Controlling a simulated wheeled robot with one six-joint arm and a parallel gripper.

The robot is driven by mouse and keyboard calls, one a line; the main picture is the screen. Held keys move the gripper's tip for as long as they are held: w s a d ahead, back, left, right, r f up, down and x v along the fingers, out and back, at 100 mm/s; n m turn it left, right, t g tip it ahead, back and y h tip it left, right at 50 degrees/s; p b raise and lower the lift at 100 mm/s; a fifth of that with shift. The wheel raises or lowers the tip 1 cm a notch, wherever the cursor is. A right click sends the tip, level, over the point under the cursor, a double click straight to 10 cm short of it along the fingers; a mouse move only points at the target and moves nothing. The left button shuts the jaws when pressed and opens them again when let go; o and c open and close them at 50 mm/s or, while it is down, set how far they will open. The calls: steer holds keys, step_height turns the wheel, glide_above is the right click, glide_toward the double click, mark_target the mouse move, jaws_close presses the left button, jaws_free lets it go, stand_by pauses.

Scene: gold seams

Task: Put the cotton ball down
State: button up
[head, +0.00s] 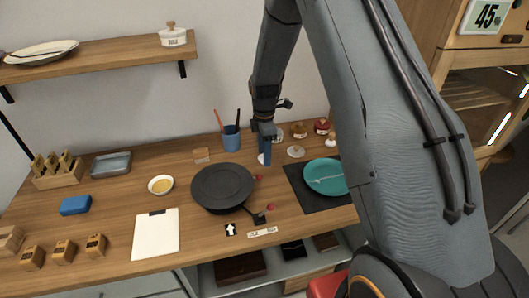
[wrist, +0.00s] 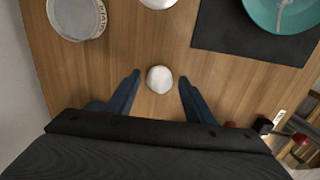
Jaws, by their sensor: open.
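The cotton ball (wrist: 160,79) is a small white round lump. In the wrist view it lies between the two fingers of my gripper (wrist: 159,76), with wood showing on both sides, so neither finger touches it. It appears to rest on the wooden counter. My gripper (head: 267,154) is open and points down at the counter, between the blue cup and the teal plate. In the head view a bit of white (head: 261,159) shows beside the fingers, mostly hidden by them.
The teal plate (head: 322,187) lies on a dark mat (head: 305,196) to the right. A white sheet (head: 156,236) lies front left.

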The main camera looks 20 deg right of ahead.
step_height(320, 180, up, 12)
steer(key=f+b, duration=0.1)
steer(key=b, duration=0.3)
steer(key=s+m+t, duration=0.1)
steer(key=s+m, duration=1.7)
steer(key=s, duration=0.7)
steer(key=shift+t, duration=0.3)
steer(key=shift+f, duration=0.15)
steer(key=shift+f+b, duration=0.9)
steer(key=shift+b, duration=0.15)
